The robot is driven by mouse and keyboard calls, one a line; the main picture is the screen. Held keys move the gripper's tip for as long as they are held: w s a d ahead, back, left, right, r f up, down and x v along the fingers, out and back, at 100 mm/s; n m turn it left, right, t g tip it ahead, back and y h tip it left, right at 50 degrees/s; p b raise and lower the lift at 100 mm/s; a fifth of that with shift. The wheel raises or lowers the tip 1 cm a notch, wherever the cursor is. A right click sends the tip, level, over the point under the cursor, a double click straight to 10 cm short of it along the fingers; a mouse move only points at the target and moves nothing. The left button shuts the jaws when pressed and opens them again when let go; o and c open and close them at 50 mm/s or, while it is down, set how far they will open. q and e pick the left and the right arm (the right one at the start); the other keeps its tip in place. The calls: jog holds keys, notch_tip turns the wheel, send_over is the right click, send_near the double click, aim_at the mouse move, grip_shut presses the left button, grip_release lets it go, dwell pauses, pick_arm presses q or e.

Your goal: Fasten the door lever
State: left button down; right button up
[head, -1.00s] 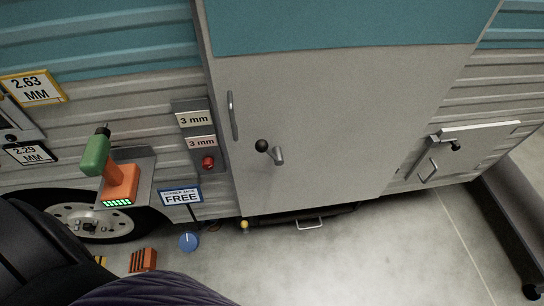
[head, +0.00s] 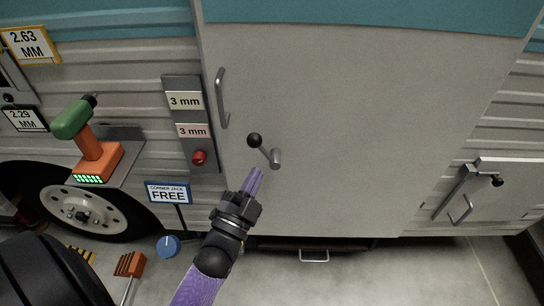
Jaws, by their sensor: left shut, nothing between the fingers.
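The door lever (head: 265,151) is a short grey lever with a black ball knob (head: 254,140) on the grey camper door (head: 350,120). The knob end points up and left from its pivot at the lower right. My left gripper (head: 254,174) is in front of the door, just below the lever. Its purple fingers are together with nothing between them, and their tips look a little below the lever's pivot. I cannot tell whether they touch it. My right gripper is out of view.
A vertical door handle (head: 222,98) is at the door's left edge. Left of it a panel has 3 mm labels and a red knob (head: 199,157). A drill (head: 91,140) rests on a shelf. A blue ball-like knob (head: 168,246) is low down. A hatch (head: 467,195) is at right.

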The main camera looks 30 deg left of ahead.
aim_at(260, 143)
pick_arm(q)
jog(key=shift+a+r, duration=0.1)
jog(key=shift+r, duration=0.1)
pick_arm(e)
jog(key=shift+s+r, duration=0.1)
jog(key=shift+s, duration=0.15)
pick_arm(q)
jog(key=shift+w, duration=0.1)
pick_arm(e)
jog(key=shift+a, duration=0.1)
pick_arm(q)
jog(key=w+a+b, duration=0.1)
jog(key=w, duration=0.1)
jog(key=w+a+b, duration=0.1)
jog(key=w, duration=0.2)
jog(key=w+a+b, duration=0.1)
jog(key=w+a, duration=0.1)
jog(key=w, duration=0.1)
jog(key=shift+w+r+b, duration=0.15)
jog(key=shift+r+b, duration=0.15)
jog(key=shift+a, duration=0.1)
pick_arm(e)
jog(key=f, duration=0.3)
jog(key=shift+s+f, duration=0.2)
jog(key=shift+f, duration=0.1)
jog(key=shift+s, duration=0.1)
